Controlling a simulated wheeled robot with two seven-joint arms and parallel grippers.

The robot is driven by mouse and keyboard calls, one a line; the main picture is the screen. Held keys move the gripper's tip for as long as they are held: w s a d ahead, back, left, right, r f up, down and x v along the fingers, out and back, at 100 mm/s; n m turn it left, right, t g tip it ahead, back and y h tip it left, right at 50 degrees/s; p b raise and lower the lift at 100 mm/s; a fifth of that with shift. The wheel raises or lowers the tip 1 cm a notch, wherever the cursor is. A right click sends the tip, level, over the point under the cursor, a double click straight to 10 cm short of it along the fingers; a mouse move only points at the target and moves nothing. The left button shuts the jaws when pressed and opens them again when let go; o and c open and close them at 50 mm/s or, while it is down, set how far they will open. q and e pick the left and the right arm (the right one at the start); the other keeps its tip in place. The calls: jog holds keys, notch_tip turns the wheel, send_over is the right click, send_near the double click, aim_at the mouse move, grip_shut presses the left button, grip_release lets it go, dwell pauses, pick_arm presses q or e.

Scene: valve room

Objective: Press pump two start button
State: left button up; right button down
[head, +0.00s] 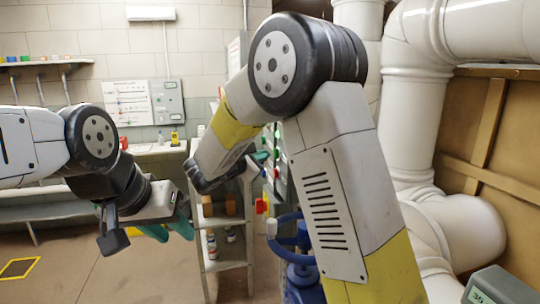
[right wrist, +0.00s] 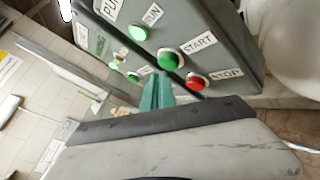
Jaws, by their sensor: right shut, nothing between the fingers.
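A grey control panel (right wrist: 215,35) fills the upper part of the right wrist view. Its near section has a green START button (right wrist: 170,60), a red STOP button (right wrist: 197,83) and a green RUN lamp (right wrist: 138,33). The pump label is cut off, so its number is unreadable. My right gripper (right wrist: 157,88) is shut and empty, its teal fingertips close below-left of the START button; I cannot tell whether they touch the panel. In the head view the panel (head: 277,165) is partly hidden by my right arm. My left gripper (head: 167,230) is open and empty, away from the panel.
A grey shelf rack (head: 230,256) with small items stands left of the panel. Blue pump equipment (head: 300,270) is below it. Large white pipes (head: 415,110) stand at the right. The floor at the lower left has free room.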

jog(key=shift+a, duration=0.25)
jog(key=a, duration=0.2)
jog(key=s+a, duration=0.1)
jog(key=a, duration=0.1)
jog(key=shift+a, duration=0.4)
dwell(0.6)
